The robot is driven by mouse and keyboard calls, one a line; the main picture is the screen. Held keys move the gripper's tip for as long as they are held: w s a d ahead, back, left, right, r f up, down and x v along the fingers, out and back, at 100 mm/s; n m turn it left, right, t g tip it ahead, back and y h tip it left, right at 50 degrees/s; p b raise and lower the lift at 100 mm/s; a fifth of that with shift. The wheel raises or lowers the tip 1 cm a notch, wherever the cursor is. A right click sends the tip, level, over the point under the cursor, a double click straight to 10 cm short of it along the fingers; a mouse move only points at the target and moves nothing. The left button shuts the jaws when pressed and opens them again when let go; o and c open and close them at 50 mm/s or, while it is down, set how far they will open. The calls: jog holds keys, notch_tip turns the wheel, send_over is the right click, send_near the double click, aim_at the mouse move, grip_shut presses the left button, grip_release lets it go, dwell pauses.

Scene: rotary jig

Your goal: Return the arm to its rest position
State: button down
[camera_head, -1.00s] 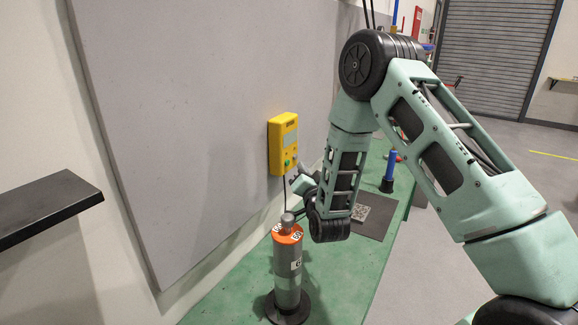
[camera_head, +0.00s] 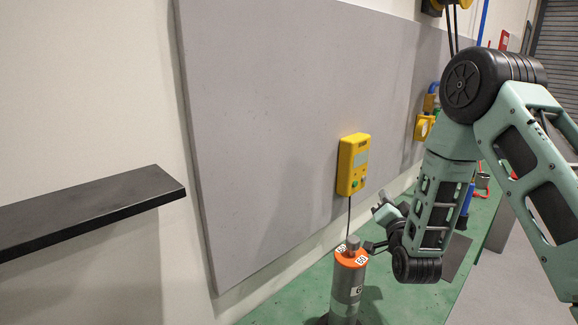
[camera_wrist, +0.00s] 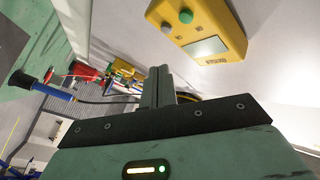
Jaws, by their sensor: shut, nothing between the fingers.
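My arm is in the right half of the head view, bent at a large black joint with its forearm hanging down. My gripper (camera_wrist: 158,85) is shut and empty in the wrist view, its fingers together. In the head view, the wrist end is just right of a grey cylinder (camera_head: 346,292) with an orange top, and the fingers there are partly hidden. The yellow control box (camera_head: 353,164) hangs on the grey panel, above and left of the wrist. It also shows in the wrist view (camera_wrist: 197,30), upper right and apart from the fingers.
The green bench top (camera_head: 400,303) runs along the grey wall panel (camera_head: 270,120). A black shelf (camera_head: 90,208) sticks out at left. A blue-handled thing (camera_head: 466,205) stands behind the arm; it also shows in the wrist view (camera_wrist: 55,91). More yellow fittings (camera_head: 424,127) are further along.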

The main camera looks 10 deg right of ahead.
jog(key=s+a+n+g+y, duration=0.25)
jog(key=s+n+g, duration=0.25)
jog(key=s+g, duration=0.5)
jog(key=s+a+n+g+y, duration=0.25)
jog(key=s+n+g, duration=0.35)
jog(key=s, duration=0.8)
jog(key=s+a+n+g+b, duration=0.1)
jog(key=s+a+n+b, duration=0.1)
jog(key=s+a, duration=0.4)
jog(key=s+a+f+n+g+b, duration=0.1)
jog(key=s+a+n+g+b, duration=0.1)
jog(key=s+a+n, duration=0.2)
jog(key=s+a, duration=0.3)
jog(key=a, duration=0.5)
jog(key=shift+f+n, duration=0.3)
jog(key=shift+s+a, duration=0.1)
